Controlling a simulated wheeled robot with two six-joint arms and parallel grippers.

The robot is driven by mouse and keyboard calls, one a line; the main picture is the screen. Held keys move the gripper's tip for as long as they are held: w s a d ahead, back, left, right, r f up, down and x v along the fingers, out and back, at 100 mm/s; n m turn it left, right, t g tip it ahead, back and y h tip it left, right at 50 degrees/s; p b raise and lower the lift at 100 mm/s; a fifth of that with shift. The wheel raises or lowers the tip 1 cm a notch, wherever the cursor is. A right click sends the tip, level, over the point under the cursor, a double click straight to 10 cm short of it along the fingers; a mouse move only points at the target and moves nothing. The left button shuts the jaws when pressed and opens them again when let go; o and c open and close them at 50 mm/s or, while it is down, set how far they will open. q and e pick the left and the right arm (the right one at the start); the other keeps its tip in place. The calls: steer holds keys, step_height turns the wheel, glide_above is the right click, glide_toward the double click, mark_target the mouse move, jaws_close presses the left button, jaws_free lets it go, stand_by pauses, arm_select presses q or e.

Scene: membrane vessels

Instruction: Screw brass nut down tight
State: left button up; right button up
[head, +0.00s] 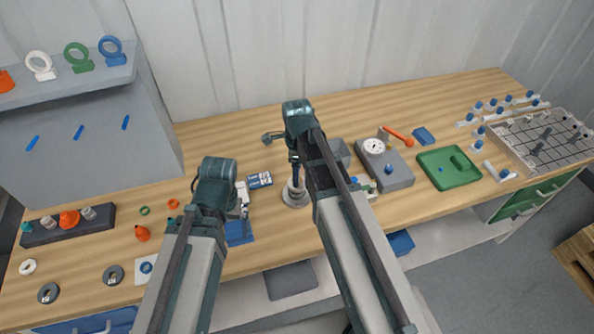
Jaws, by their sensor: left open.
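A round silver-grey vessel or fixture (294,199) stands on the bench near the middle. My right gripper (296,183) points down at its top; its fingers are too small and dark to read. A brass nut cannot be made out there; that spot is partly hidden by my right arm. My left gripper (244,210) is open, left of the fixture, over or beside a blue mat (239,236). Two dark grey discs with small light centres, one at the front left (48,293) and one nearer the middle (113,275), lie on the bench.
A grey device with a white dial (390,175) and a green tray (450,167) stand right of the fixture. A dark holder with an orange part (69,219) is at the left. A rack (545,140) stands far right. The bench's back strip is mostly clear.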

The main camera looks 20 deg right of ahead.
arm_select(q)
step_height(320, 180, up, 12)
steer(key=p, duration=1.1)
arm_select(e)
step_height(320, 180, up, 12)
steer(key=shift+r, duration=0.15)
steer(key=o, duration=0.3)
steer(key=shift+f, duration=0.2)
steer(key=shift+o, duration=0.7)
steer(key=shift+f+n+b, duration=0.3)
steer(key=shift+n, duration=0.3)
step_height(320, 180, down, 8)
steer(key=n+b, duration=0.8)
steer(key=n, duration=0.8)
steer(key=shift+f+n, duration=0.1)
steer(key=shift+n, duration=0.2)
steer(key=n, duration=0.1)
steer(key=f+n+b, duration=0.1)
steer(key=n, duration=0.1)
steer(key=shift+f, duration=0.1)
arm_select(q)
step_height(320, 180, down, 11)
steer(key=shift+r+b, duration=0.15)
steer(key=shift+b, duration=0.3)
arm_select(e)
steer(key=shift+f+n, duration=0.25)
steer(key=shift+n, duration=1.05)
